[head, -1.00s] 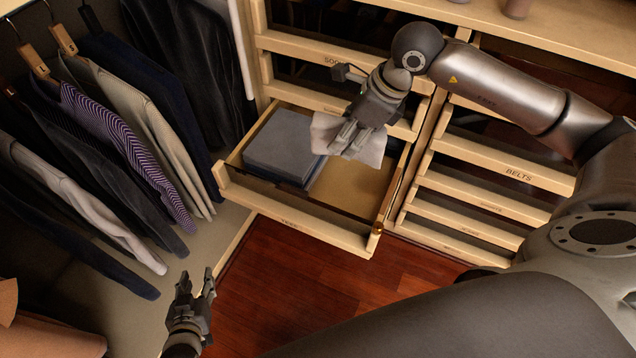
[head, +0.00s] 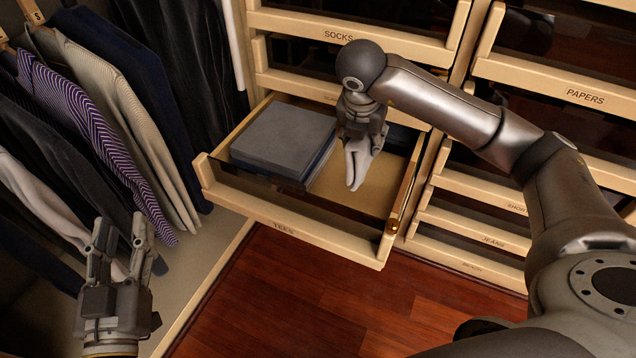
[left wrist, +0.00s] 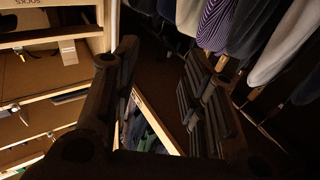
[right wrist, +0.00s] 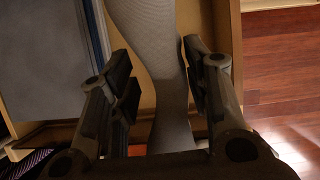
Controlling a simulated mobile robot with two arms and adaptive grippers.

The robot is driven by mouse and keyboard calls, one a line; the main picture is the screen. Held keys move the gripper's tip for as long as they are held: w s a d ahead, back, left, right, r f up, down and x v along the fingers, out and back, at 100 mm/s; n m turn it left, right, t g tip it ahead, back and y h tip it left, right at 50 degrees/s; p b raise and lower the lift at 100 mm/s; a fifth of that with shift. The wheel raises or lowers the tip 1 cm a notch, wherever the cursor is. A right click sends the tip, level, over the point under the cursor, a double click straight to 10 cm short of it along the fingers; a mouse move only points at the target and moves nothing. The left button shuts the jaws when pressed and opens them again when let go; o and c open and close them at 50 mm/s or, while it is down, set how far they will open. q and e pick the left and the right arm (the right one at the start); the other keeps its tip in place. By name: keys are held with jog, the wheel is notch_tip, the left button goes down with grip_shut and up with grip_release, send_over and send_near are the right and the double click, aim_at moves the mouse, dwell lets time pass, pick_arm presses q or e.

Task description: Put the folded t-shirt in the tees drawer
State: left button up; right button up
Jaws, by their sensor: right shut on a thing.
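The open tees drawer (head: 290,225) is pulled out at the middle of the head view. A stack of folded grey and blue clothes (head: 285,135) fills its left part; its right part is bare. My right gripper (head: 362,155) is shut on the light grey folded t-shirt (head: 355,172), which is seen nearly edge-on over the bare part. In the right wrist view the t-shirt (right wrist: 148,45) runs between the fingers, beside the stack. I cannot tell whether it touches the drawer floor. My left gripper (head: 120,232) is open and empty at the lower left.
Hanging shirts and jackets (head: 130,110) line the left side, close to my left gripper. A closed socks drawer (head: 335,40) is above the open one. More labelled drawers (head: 540,95) stand to the right. The red wood floor (head: 300,300) in front is clear.

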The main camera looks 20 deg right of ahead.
jog(key=shift+d+f, duration=0.1)
jog(key=shift+f, duration=0.2)
jog(key=shift+m, duration=0.3)
notch_tip(320, 180, down, 5)
jog(key=shift+r+b, duration=0.1)
jog(key=shift+b, duration=0.7)
jog(key=shift+f, duration=0.35)
notch_tip(320, 180, down, 4)
jog(key=shift+r+b, duration=0.1)
jog(key=shift+b, duration=0.55)
pick_arm(q)
jog(key=s+r+t+h, duration=0.3)
jog(key=s+r+t, duration=0.3)
jog(key=r, duration=0.5)
jog(key=shift+s+r+t, duration=0.3)
jog(key=shift+s+t, duration=0.05)
jog(key=shift+t, duration=0.65)
jog(key=shift+a, duration=0.1)
pick_arm(e)
jog(key=shift+f, duration=0.2)
